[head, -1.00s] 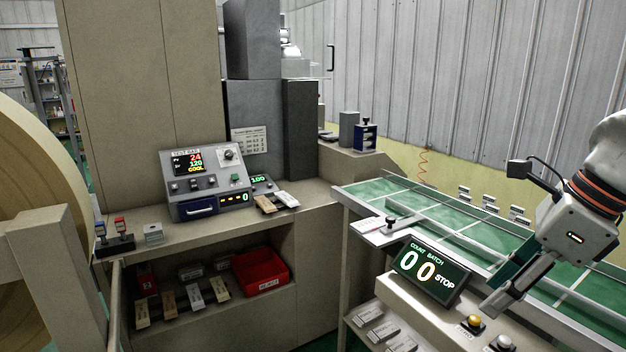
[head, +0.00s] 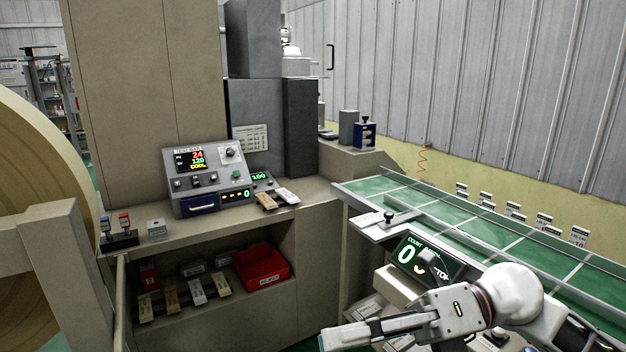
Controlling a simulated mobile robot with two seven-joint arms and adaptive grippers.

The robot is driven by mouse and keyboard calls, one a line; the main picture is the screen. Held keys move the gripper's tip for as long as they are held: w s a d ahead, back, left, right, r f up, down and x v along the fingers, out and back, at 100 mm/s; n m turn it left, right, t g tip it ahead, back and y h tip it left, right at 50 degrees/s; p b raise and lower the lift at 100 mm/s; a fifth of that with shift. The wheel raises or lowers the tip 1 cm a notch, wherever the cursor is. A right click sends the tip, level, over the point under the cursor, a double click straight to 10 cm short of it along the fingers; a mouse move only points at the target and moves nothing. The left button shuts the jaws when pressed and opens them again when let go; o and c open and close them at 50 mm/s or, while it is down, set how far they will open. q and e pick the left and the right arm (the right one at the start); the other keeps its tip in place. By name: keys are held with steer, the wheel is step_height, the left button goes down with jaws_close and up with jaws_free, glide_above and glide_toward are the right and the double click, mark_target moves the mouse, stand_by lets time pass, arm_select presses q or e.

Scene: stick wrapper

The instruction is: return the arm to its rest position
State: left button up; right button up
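My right gripper (head: 332,338) shows at the bottom centre-right of the head view, pointing left. My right arm comes in from the lower right corner behind it. The gripper is in front of the counter unit and the lower shelf beside the conveyor. Its fingers are seen nearly side-on, so their gap cannot be made out. No object shows in it. My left gripper is not in view.
The count display (head: 423,262) is partly hidden by my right arm. A green conveyor (head: 455,215) runs behind it. A control box (head: 207,178) stands on the beige bench, with a red bin (head: 262,268) on the shelf below. A large roll (head: 35,150) is at left.

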steer(key=w+d+f+m+t+h, duration=0.2)
steer(key=w+d+f+m+t, duration=0.35)
steer(key=m+t, duration=0.65)
steer(key=w+d+f+m+t+h, duration=0.2)
steer(key=w+f+m+t, duration=0.55)
steer(key=m, duration=0.85)
steer(key=s+d+f+m+h, duration=0.2)
steer(key=f+m, duration=0.1)
steer(key=f, duration=0.3)
steer(key=s+d+f+m+g+h, duration=0.1)
steer(key=s+d+f+m+h, duration=0.15)
steer(key=f, duration=0.45)
steer(key=s+d+f+m+h, duration=0.1)
steer(key=s+f+m+h, duration=0.15)
steer(key=f, duration=0.35)
steer(key=s+d+f+m+g+h, duration=0.3)
steer(key=s+f+m+g, duration=0.1)
steer(key=s+f, duration=0.8)
step_height(320, 180, down, 2)
steer(key=shift+d+f+m+g, duration=0.15)
steer(key=shift+f+m+g, duration=0.05)
steer(key=shift+m+g, duration=0.25)
steer(key=shift+w, duration=0.1)
